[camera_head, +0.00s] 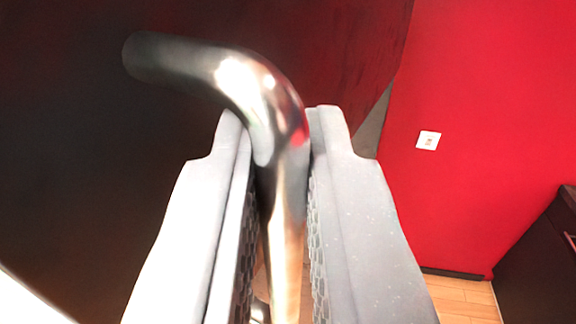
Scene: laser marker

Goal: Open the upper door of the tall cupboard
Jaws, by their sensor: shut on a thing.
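A shiny metal bar handle (238,82) bends out from the dark cupboard door (80,170) and runs downward between my fingers. My gripper (280,150) is shut on the handle, one grey finger on each side of it. The dark door fills the left and upper part of the view. Its right edge stands in front of the red wall, with a narrow grey gap beside it. How far the door stands open cannot be told from this view. The lower end of the handle is mostly hidden between the fingers.
A red wall (480,90) with a small white wall plate (428,140) is on the right. A dark piece of furniture (545,260) stands at the lower right. Wooden floor (465,298) shows below. A bright white edge (30,300) is at the lower left.

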